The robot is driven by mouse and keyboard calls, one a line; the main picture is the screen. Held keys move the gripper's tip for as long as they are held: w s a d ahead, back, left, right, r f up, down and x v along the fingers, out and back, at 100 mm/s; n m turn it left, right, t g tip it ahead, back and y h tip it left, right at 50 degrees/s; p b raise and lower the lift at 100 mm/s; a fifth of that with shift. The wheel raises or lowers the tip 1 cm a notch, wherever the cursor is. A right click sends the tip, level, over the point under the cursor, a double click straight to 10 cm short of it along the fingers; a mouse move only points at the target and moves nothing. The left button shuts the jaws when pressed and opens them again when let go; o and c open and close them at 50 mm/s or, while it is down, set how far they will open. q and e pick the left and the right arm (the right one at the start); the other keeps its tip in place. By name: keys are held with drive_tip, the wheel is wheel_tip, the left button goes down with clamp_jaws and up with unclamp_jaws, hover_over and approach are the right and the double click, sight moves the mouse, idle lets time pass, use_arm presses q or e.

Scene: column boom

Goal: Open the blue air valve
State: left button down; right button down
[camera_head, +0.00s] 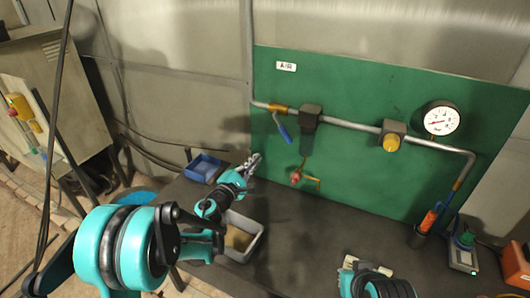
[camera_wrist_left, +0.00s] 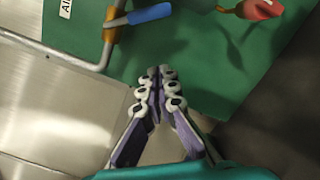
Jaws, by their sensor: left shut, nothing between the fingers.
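The blue air valve lever (camera_head: 284,132) hangs down and slightly right from a brass valve body (camera_head: 278,108) on the grey pipe. It lies across the pipe's run, in front of the green panel. In the left wrist view the blue lever (camera_wrist_left: 151,14) shows at the top, with the brass body beside it. My left gripper (camera_head: 254,162) is below and left of the lever, apart from it. Its fingertips (camera_wrist_left: 158,82) are together and empty, facing the green panel. My right gripper's fingers are not in view.
A red-and-yellow tap (camera_head: 298,177) hangs below the dark filter block (camera_head: 309,116). A pressure gauge (camera_head: 441,119) and yellow knob (camera_head: 391,143) are farther right. A blue bin (camera_head: 202,167) and grey tray (camera_head: 230,219) are near my left arm. The dark bench's middle is largely clear.

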sight(283, 127)
use_arm(q)
drive_tip(key=w+d+r, duration=0.2)
drive_tip(key=w+d, duration=0.5)
drive_tip(key=shift+w+d+r, duration=0.15)
drive_tip(key=shift+w+r, duration=0.1)
drive_tip(key=shift+r, duration=0.15)
drive_tip(key=shift+d+n+b, duration=0.1)
drive_tip(key=shift+n+b, duration=0.2)
